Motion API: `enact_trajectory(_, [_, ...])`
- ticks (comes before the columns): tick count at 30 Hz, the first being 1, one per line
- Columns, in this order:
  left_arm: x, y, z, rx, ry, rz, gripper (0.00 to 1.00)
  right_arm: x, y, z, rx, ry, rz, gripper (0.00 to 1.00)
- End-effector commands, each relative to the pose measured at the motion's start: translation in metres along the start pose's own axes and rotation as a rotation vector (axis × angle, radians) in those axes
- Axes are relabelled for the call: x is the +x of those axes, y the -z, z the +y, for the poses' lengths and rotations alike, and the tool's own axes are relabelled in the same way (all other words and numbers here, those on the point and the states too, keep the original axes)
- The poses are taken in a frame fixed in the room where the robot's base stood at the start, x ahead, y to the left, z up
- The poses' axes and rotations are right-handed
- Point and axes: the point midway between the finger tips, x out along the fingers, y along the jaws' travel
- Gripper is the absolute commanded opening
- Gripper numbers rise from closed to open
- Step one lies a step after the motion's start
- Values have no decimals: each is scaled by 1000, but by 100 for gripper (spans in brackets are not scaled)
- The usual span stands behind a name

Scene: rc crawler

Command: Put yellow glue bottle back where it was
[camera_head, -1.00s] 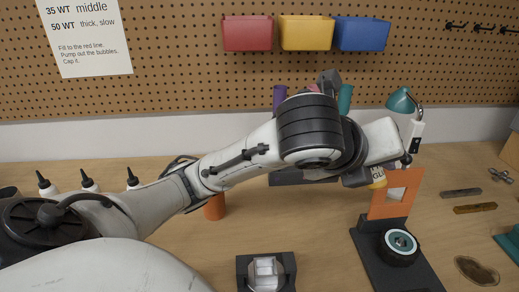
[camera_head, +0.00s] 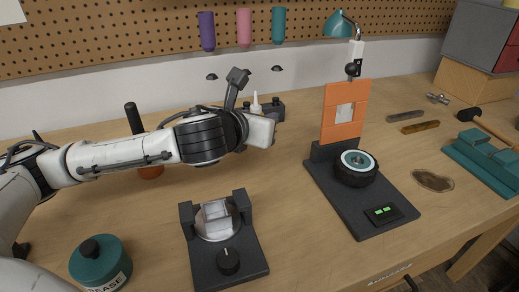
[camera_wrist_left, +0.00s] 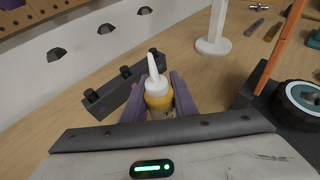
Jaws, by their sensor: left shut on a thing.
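The yellow glue bottle (camera_wrist_left: 158,96) with its white nozzle stands upright between the fingers of my left gripper (camera_wrist_left: 160,103) in the left wrist view. The gripper is shut on it. In the head view only the white nozzle tip (camera_head: 255,102) shows above my left wrist; the rest of the bottle is hidden behind the arm. A dark rack (camera_wrist_left: 124,84) with several knobs lies just behind and left of the bottle. In the head view the rack (camera_head: 270,109) is mostly hidden by the gripper. I cannot tell whether the bottle touches the rack. My right gripper is not in view.
A black stand with an orange frame (camera_head: 343,112) and a wheel (camera_head: 356,167) is to the right. A dark device with a clear block (camera_head: 217,217) and a green grease tin (camera_head: 101,261) are in front. Purple, pink and teal holders hang above.

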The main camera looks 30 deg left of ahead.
Motion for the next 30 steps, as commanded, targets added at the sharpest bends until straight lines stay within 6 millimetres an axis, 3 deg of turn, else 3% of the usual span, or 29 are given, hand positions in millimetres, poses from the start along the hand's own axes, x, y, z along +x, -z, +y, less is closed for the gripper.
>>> enact_trajectory(14, [21, 52, 0, -2, 0, 2, 0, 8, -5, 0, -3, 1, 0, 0])
enact_trajectory(26, [22, 55, -1, -3, 0, 0, 0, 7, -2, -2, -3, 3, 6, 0])
enact_trajectory(27, [22, 55, -1, -3, 0, -1, 30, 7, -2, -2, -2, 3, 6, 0])
enact_trajectory(30, [22, 55, -1, -3, 0, 0, 44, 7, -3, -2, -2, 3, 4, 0])
